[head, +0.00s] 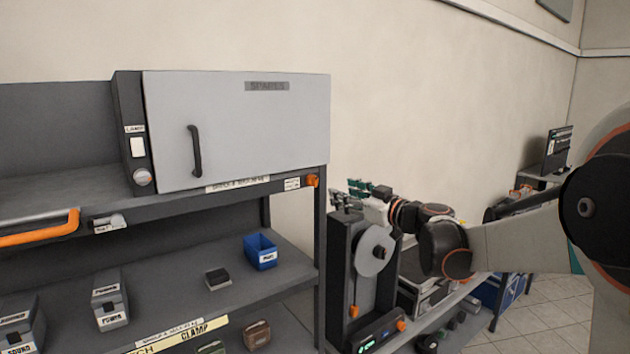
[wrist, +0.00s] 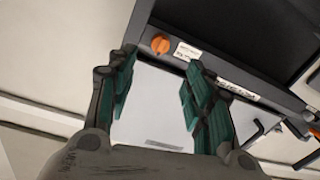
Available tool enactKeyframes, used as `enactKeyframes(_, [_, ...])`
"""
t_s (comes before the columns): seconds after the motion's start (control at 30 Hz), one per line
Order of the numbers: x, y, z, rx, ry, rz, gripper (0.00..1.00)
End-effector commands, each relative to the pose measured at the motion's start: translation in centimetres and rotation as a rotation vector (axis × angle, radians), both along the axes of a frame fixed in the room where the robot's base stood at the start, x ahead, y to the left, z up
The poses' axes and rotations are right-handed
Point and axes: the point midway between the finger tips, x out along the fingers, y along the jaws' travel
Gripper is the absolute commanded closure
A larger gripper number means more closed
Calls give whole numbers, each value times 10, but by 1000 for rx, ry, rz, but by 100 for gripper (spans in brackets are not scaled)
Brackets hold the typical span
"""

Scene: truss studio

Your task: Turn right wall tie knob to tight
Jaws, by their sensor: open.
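An orange knob (head: 312,181) sits at the right end of the shelf's front edge in the head view, with a small white label to its left. It also shows near the top of the wrist view (wrist: 160,44), beside a label too small to read. I cannot tell its setting. My gripper (head: 368,190) has green finger pads and is to the right of the knob in the head view, apart from it. In the wrist view my gripper (wrist: 158,78) is open with nothing between its fingers; the knob shows beyond the fingertips.
A grey cabinet (head: 240,125) with a black handle stands on the shelf just left of the knob. An orange bar handle (head: 40,229) is farther left. A blue bin (head: 260,251) sits on the lower shelf. A dark machine with a disc (head: 375,251) stands below my gripper.

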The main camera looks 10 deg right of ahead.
Motion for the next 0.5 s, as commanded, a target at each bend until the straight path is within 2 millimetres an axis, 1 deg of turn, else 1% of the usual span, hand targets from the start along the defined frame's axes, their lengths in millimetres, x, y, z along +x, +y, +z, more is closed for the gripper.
enactKeyframes(0.03, [9,6,1,0,1,3,53])
enactKeyframes(0.3, [57,31,1,1,1,4,53])
enactKeyframes(0.5, [85,45,1,1,1,3,53])
